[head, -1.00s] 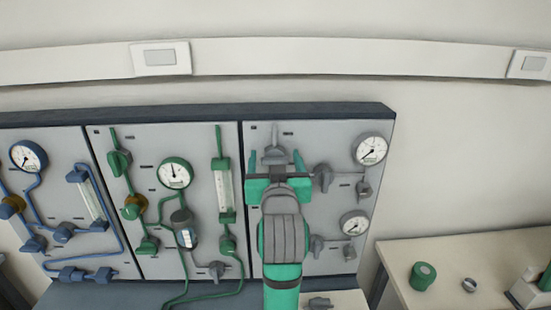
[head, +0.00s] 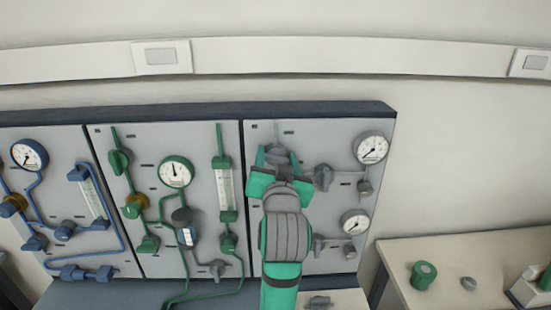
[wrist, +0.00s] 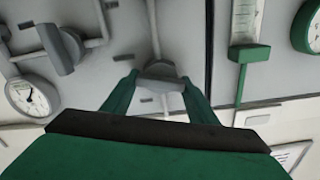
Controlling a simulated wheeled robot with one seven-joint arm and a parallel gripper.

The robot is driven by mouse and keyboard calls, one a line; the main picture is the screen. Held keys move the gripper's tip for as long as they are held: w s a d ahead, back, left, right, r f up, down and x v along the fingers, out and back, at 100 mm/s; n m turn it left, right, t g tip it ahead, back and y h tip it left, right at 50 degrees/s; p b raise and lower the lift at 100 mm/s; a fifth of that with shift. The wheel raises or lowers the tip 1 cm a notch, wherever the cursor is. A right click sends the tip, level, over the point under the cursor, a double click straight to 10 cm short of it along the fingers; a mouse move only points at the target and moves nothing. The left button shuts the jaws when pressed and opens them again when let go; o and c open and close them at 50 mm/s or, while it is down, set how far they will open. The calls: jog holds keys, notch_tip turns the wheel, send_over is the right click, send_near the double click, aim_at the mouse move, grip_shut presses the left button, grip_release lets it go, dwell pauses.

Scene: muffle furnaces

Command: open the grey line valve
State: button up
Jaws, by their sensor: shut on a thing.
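The grey line valve (head: 278,154) is at the top of the right-hand panel on a grey pipe, partly hidden by my gripper (head: 279,160) in the head view. In the wrist view the valve's handle (wrist: 160,77) sits between the two green fingertips, and my gripper (wrist: 160,85) is shut on it, one finger on each side. The gripper appears slightly turned in the head view. The valve's exact handle angle is hard to tell.
Other grey valves (head: 323,177) and two gauges (head: 371,148) are close by on the right of the same panel. A green-piped panel (head: 150,215) and a blue-piped panel stand to the left. A side table (head: 440,250) with small items is at the right.

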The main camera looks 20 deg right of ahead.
jog(key=m, duration=0.3)
jog(key=shift+m, duration=0.4)
jog(key=m, duration=0.3)
jog(key=shift+f+m, duration=0.1)
jog(key=shift+m, duration=0.2)
jog(key=m, duration=0.3)
jog(key=shift+m, duration=0.3)
jog(key=shift+s+d+f+m, duration=0.1)
jog(key=shift+m, duration=0.8)
jog(key=shift+d+f+m, duration=0.1)
jog(key=shift+m, duration=0.8)
jog(key=o, duration=1)
jog(key=shift+o, duration=0.2)
jog(key=shift+a, duration=0.1)
